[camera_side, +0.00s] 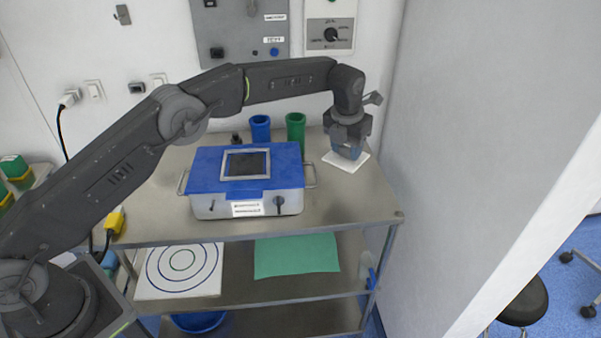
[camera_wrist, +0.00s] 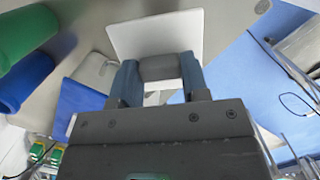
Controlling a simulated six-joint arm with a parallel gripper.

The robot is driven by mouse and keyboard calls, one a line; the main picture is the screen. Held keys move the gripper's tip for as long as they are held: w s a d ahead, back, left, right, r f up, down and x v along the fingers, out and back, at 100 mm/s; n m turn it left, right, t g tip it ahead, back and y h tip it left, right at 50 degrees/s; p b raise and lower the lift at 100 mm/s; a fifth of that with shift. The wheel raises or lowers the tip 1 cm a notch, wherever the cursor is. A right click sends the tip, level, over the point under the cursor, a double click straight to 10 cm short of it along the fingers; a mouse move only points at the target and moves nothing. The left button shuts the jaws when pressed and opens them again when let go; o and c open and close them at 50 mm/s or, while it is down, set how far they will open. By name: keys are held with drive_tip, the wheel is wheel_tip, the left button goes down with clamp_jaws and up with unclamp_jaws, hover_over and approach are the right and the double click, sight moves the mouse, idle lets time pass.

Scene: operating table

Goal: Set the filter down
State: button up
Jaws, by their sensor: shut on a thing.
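My gripper (camera_wrist: 160,72) is shut on a small grey piece with a rounded top, taken to be the filter (camera_wrist: 159,69), held between its two blue fingers. In the side view my gripper (camera_side: 347,152) points down at the right rear of the steel table, over a white square plate (camera_side: 335,162). The same white plate (camera_wrist: 155,38) shows behind the grey piece in the wrist view. The fingers hide the grey piece in the side view. Whether it touches the plate cannot be told.
A blue-topped box (camera_side: 205,172) with a framed dark window stands left of my gripper. A blue cup (camera_side: 260,128) and a green cup (camera_side: 296,131) stand behind it. The wall (camera_side: 480,120) is close on the right. The tabletop's front right (camera_side: 350,205) is clear.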

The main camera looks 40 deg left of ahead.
sight(343, 188)
wheel_tip(343, 188, down, 10)
drive_tip(key=shift+r, duration=0.15)
idle(0.3)
drive_tip(key=o, duration=1)
